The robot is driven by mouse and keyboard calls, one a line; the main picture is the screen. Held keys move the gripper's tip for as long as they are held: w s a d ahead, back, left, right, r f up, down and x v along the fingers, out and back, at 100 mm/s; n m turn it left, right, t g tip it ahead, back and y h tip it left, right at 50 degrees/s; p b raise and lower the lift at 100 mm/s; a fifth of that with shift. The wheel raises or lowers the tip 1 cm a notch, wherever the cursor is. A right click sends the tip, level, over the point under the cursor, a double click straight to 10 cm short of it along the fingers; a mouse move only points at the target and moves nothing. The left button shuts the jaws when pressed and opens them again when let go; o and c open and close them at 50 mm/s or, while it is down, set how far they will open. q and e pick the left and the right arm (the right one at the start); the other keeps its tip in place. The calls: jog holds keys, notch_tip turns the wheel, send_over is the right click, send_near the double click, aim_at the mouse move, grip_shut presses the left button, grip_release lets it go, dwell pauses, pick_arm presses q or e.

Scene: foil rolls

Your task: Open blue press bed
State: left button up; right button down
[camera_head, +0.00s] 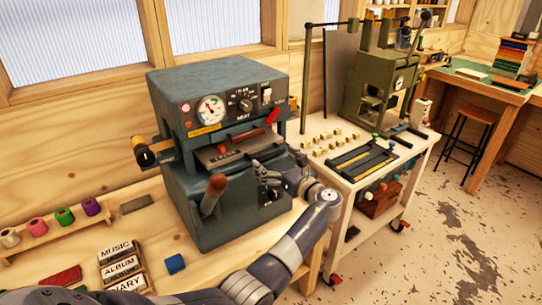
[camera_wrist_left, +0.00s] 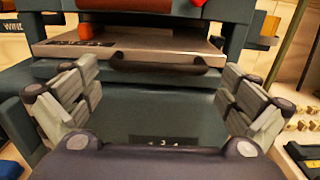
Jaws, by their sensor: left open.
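The blue press (camera_head: 225,208) stands on the wooden bench, with a dial and a red-handled lever on its front. Its metal bed (camera_head: 208,156) sits in the slot below the upper block, and it also shows in the left wrist view (camera_wrist_left: 80,45). A dark handle (camera_wrist_left: 160,63) is on the bed's front edge. My left gripper (camera_head: 270,172) is open in front of the press, at the right of the bed. In the left wrist view its fingers (camera_wrist_left: 158,97) are spread on either side of the handle, apart from it. My right gripper is not in view.
A brown-knobbed lever (camera_head: 214,188) sticks out at the press's front. Foil rolls (camera_head: 52,220) stand on a rack at the left. Name blocks (camera_head: 122,262) and a small blue block (camera_head: 174,263) lie on the bench. A white cart (camera_head: 345,165) with a green press stands right.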

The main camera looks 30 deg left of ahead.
pick_arm(q)
jog(key=shift+x, duration=0.8)
